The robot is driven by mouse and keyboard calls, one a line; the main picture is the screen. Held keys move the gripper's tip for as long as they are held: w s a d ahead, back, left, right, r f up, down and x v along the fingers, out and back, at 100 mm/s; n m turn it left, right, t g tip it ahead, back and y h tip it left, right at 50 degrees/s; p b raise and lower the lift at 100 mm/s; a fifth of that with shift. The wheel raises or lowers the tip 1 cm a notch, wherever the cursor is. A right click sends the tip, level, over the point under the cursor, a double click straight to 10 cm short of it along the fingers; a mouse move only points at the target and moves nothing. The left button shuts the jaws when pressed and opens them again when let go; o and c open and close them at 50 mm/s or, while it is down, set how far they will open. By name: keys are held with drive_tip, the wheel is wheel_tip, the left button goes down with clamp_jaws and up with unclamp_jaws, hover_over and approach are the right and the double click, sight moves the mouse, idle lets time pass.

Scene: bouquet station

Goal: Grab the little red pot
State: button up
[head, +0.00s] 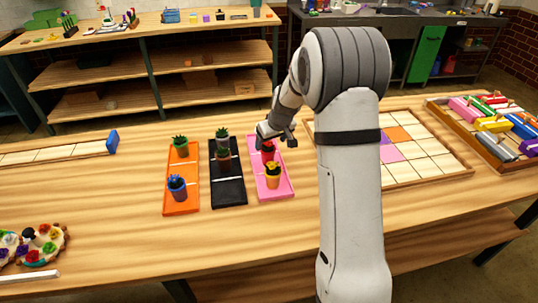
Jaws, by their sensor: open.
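The little red pot (268,155) stands at the far end of the pink tray (285,186), with a dark red plant top, partly hidden by my gripper. My gripper (277,141) is right at it, just above or around its top; I cannot tell if the fingers touch it. The jaws look open. A yellow pot (273,178) stands nearer on the same pink tray.
An orange tray (181,208) holds a potted green plant (181,147) and a blue pot (177,187). A black tray (229,199) between them holds two more pots. A tiled board (430,163) lies to the right. The table front is clear.

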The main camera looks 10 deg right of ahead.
sight(268, 149)
drive_tip(key=p+x, duration=0.1)
drive_tip(key=x, duration=0.4)
drive_tip(key=shift+w+a+f+p, duration=0.15)
drive_tip(key=shift+f+p, duration=0.2)
drive_tip(key=c, duration=1.3)
